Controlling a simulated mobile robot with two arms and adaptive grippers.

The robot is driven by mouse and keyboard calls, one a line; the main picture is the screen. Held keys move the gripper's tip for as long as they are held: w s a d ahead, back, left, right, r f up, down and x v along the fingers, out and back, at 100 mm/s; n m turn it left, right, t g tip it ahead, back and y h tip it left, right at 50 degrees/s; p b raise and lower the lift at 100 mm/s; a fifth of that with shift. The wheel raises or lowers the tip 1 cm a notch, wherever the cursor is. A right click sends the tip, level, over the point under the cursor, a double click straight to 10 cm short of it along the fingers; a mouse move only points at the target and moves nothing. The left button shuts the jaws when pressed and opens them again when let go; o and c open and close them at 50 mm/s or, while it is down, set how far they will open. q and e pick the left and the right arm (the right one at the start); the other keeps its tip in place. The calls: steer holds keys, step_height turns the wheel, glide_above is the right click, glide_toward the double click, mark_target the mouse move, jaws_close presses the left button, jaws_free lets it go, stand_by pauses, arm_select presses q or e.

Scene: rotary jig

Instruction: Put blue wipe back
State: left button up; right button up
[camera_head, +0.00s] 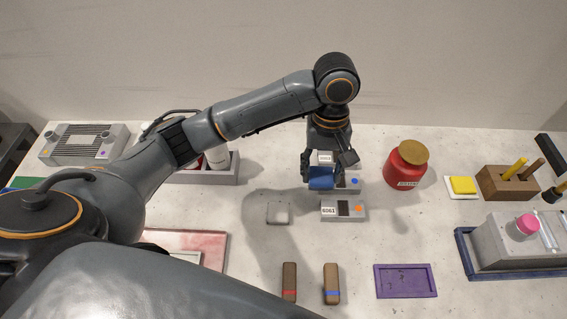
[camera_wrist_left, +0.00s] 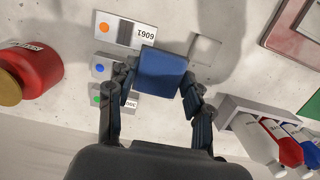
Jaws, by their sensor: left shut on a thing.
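The blue wipe (camera_head: 321,178) is a small blue block held between the fingers of my left gripper (camera_head: 325,172). In the left wrist view the blue wipe (camera_wrist_left: 160,72) sits between both fingertips, and the left gripper (camera_wrist_left: 160,85) is shut on it. It appears raised above the table, over the labelled modules. A small pale square pad (camera_head: 278,213) lies empty to the left of it; the pad (camera_wrist_left: 205,48) also shows in the wrist view. My right gripper is not in view.
A grey module (camera_head: 329,216) marked 6061 lies just in front. A red jar (camera_head: 406,165) stands to the right. A yellow block (camera_head: 463,184) on a white pad is farther right. Two brown blocks (camera_head: 289,280) (camera_head: 331,281) and a purple tray (camera_head: 405,293) lie nearer. A grey bottle rack (camera_head: 205,177) stands at left.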

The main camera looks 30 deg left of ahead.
arm_select(q)
steer(key=w+a+f, duration=0.1)
steer(key=a+f, duration=0.1)
steer(key=a, duration=0.1)
steer(key=w+a+f+p, duration=0.1)
steer(key=a+f, duration=0.2)
steer(key=a, duration=0.1)
steer(key=w+a+f+p, duration=0.1)
steer(key=a+f, duration=0.1)
steer(key=a, duration=0.2)
steer(key=shift+f, duration=0.3)
steer(key=shift+w+a+f, duration=0.1)
steer(key=shift+f, duration=0.15)
steer(key=shift+a+f, duration=0.2)
steer(key=shift+f, duration=0.05)
steer(key=f, duration=0.3)
steer(key=shift+w+a+f, duration=0.15)
steer(key=shift+a, duration=0.15)
steer(key=shift+f, duration=0.2)
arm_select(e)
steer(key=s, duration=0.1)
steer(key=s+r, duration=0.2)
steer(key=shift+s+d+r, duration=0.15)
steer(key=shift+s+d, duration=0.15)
arm_select(q)
steer(key=shift+f+p, duration=0.1)
steer(key=shift+p, duration=0.2)
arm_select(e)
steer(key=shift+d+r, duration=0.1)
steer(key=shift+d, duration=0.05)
